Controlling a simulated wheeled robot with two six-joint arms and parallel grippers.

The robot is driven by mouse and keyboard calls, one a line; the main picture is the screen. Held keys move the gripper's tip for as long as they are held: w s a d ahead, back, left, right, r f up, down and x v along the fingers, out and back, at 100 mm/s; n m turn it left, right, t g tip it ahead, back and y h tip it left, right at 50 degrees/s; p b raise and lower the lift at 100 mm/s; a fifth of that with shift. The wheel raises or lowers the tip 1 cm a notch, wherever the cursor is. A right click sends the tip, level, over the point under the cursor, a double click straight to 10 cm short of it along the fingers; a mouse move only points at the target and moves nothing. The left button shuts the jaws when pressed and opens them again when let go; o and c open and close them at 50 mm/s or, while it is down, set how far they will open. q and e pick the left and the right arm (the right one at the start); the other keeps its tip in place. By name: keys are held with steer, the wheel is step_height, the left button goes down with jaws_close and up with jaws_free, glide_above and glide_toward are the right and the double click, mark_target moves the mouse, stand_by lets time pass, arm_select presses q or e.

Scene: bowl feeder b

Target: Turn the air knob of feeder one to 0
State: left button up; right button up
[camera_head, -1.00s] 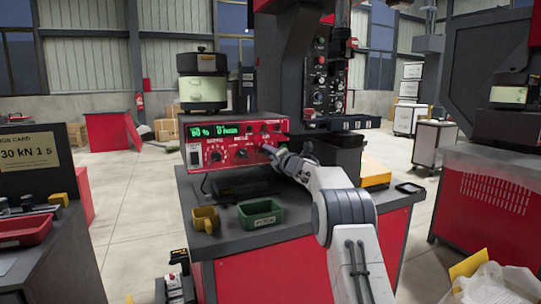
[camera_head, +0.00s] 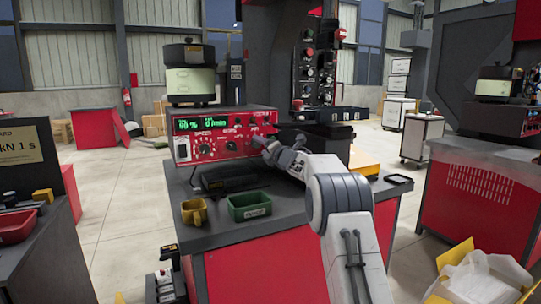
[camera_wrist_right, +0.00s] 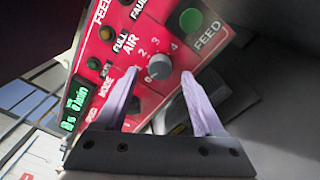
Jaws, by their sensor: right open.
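The red control panel (camera_head: 222,153) of a feeder stands on the bench, with a lit green display and several knobs. In the right wrist view, the grey air knob (camera_wrist_right: 159,67) sits under the label AIR with numbers around it. Which number it points to is hard to tell. My right gripper (camera_head: 259,142) reaches the right part of the panel. In the wrist view its two pale fingers (camera_wrist_right: 159,77) are spread, one on each side of the knob, with gaps, and not closed on it. My left gripper is not in view.
A green feed button (camera_wrist_right: 190,20) is close to the knob in the wrist view. A yellow cup (camera_head: 194,212) and a green bin (camera_head: 250,206) stand on the bench front. A grey cylinder-topped bowl unit (camera_head: 190,72) stands behind the panel. A dark press is at the back.

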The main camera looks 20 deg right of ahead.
mark_target(256, 144)
steer(key=s+b, duration=0.1)
steer(key=s, duration=0.7)
steer(key=shift+s+d+f, duration=0.15)
steer(key=shift+d, duration=0.25)
steer(key=w+m+p, duration=0.3)
steer(key=m+p, duration=0.4)
steer(key=m, duration=0.1)
steer(key=w+m+h+p, duration=0.1)
steer(key=w+m+p, duration=0.3)
steer(key=m+p, duration=0.3)
steer(key=w+a+m+p, duration=0.1)
steer(key=w+m+p, duration=0.2)
steer(key=m+p, duration=0.4)
steer(key=shift+w+m, duration=0.25)
steer(key=shift+m, duration=1.15)
